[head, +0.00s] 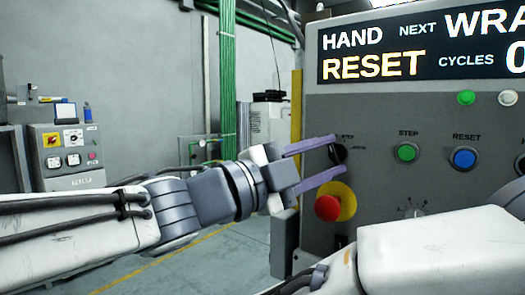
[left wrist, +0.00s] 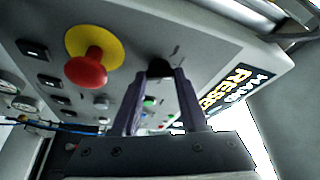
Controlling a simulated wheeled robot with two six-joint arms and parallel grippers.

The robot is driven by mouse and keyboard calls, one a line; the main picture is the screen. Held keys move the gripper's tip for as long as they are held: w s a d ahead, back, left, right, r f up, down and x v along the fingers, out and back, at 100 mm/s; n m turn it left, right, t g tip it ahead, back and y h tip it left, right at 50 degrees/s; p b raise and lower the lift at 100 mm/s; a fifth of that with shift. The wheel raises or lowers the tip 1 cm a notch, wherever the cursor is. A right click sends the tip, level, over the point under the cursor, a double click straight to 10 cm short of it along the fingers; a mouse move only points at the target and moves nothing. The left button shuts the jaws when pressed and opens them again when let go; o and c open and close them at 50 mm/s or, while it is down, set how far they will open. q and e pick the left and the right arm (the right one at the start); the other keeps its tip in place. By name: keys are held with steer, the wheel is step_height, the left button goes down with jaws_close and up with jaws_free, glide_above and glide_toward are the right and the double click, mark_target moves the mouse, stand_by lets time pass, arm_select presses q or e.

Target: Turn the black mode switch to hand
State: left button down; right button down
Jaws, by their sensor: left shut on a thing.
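The black mode switch (head: 338,153) is a small dark knob on the left part of the grey control panel in the head view. My left gripper (head: 328,160) reaches it from the left, with its two purple fingers on either side of the knob. In the left wrist view the switch (left wrist: 159,68) shows between the fingertips, and the left gripper (left wrist: 160,80) is shut on it. The fingers hide part of the switch's markings, and the small lettering is too fine to read. My right arm crosses the lower right, but its fingers do not show.
A red emergency button (head: 327,207) on a yellow disc sits just below the left fingers. Right of the switch are a green STEP button (head: 406,152) and a blue RESET button (head: 464,158). A display (head: 420,45) above shows HAND and RESET.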

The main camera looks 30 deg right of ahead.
stand_by(0.5)
arm_select(q)
steer(key=shift+c, duration=2.2)
jaws_free()
steer(key=a+f, duration=0.1)
steer(key=a, duration=0.9)
steer(key=shift+s+a+f+b, duration=0.15)
steer(key=shift+f+b, duration=0.15)
steer(key=shift+b, duration=0.05)
